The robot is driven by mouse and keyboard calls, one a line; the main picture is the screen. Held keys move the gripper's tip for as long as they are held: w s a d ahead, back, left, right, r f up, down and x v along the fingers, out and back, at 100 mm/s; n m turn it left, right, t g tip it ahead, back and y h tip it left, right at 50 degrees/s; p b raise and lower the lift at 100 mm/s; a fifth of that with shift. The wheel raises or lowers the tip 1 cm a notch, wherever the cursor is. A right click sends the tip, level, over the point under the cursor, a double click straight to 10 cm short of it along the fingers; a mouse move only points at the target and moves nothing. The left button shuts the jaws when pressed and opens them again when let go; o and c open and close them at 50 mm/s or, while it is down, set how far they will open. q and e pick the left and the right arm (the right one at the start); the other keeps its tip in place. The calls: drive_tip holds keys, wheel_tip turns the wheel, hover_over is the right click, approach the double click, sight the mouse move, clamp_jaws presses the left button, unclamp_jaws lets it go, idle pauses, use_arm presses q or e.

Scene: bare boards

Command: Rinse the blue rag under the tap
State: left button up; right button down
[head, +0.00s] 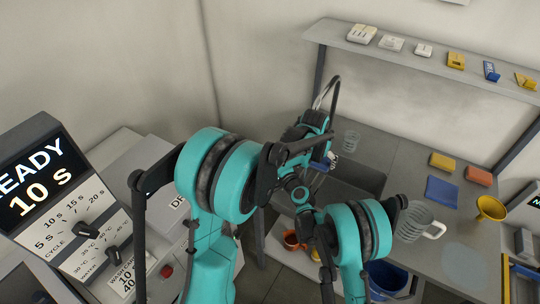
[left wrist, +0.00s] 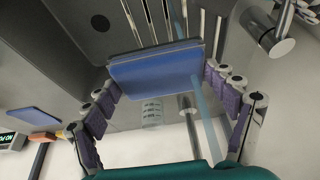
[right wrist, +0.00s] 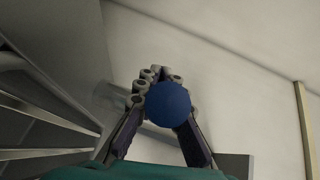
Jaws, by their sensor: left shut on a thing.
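The blue rag (left wrist: 155,72) is a flat blue piece between the fingers of my left gripper (left wrist: 160,80), which is shut on it. A pale translucent streak like running water (left wrist: 207,115) passes close by the rag; whether it touches is unclear. The metal tap (left wrist: 272,28) is at the upper right of the left wrist view. In the head view its curved spout (head: 333,92) rises behind my arms above the sink (head: 362,176). My right gripper (right wrist: 157,78) has its fingers close around a round blue knob (right wrist: 168,104); its grip is unclear.
Another blue square (head: 441,190) lies on the counter, near a yellow sponge (head: 442,161), an orange sponge (head: 478,176), a clear jug (head: 414,222) and a yellow funnel (head: 490,208). A control panel (head: 70,215) reading READY is at left.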

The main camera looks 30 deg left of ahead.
drive_tip(key=shift+a+f+m+t+h, duration=0.15)
drive_tip(key=shift+m+t+h, duration=0.15)
drive_tip(key=shift+t+h, duration=0.1)
drive_tip(key=shift+w+m+t, duration=0.1)
drive_tip(key=shift+m+t, duration=0.2)
drive_tip(key=c, duration=1.6)
unclamp_jaws()
drive_tip(key=v, duration=0.7)
